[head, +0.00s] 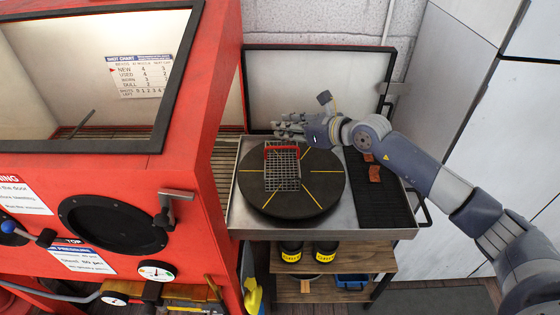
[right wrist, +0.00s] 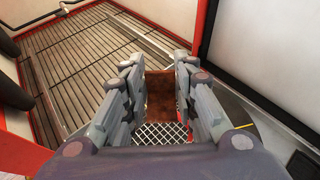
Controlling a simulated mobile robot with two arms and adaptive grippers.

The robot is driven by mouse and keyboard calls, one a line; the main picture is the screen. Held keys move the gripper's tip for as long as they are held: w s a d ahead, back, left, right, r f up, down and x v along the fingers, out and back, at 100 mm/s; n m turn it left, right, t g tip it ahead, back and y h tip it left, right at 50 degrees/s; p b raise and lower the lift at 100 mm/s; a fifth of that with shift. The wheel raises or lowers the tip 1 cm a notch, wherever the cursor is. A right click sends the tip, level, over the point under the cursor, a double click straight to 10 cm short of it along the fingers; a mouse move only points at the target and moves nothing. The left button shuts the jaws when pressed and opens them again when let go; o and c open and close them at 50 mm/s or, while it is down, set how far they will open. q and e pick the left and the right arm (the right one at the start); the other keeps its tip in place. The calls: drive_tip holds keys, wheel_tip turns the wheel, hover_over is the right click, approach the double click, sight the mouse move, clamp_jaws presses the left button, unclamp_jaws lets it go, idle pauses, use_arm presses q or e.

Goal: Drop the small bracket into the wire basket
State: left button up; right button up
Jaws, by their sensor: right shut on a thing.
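My right gripper (head: 280,130) is above the far edge of the turntable, just beyond the wire basket (head: 283,172). The basket is grey mesh with a red rim and stands on the dark turntable. In the right wrist view my right gripper (right wrist: 160,95) is shut on a rusty brown piece, the small bracket (right wrist: 159,88). The basket's mesh (right wrist: 160,134) shows below and nearer than the bracket. In the head view I cannot make out the bracket at the fingers. My left gripper is not in view.
The dark round turntable (head: 317,192) with yellow lines sits on a metal tray table. Rusty pieces (head: 374,173) lie on a black ribbed mat (head: 385,205) at the right. The red blasting cabinet (head: 215,110) stands at the left, and an open door panel (head: 315,90) stands behind.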

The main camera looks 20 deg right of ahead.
use_arm(q)
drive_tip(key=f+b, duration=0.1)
drive_tip(key=b, duration=0.1)
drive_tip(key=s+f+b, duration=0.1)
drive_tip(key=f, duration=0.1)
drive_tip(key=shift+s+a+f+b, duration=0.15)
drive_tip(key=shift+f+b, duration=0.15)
drive_tip(key=shift+b, duration=0.05)
use_arm(e)
drive_tip(key=f, duration=0.1)
drive_tip(key=w+f, duration=0.1)
drive_tip(key=f, duration=0.1)
drive_tip(key=d+f, duration=0.1)
drive_tip(key=f, duration=0.1)
drive_tip(key=shift+w+f, duration=0.15)
drive_tip(key=shift+w, duration=0.05)
drive_tip(key=o, duration=1.2)
drive_tip(key=shift+h, duration=0.3)
drive_tip(key=shift+s+d, duration=0.1)
drive_tip(key=v, duration=1.2)
drive_tip(key=shift+f, duration=0.1)
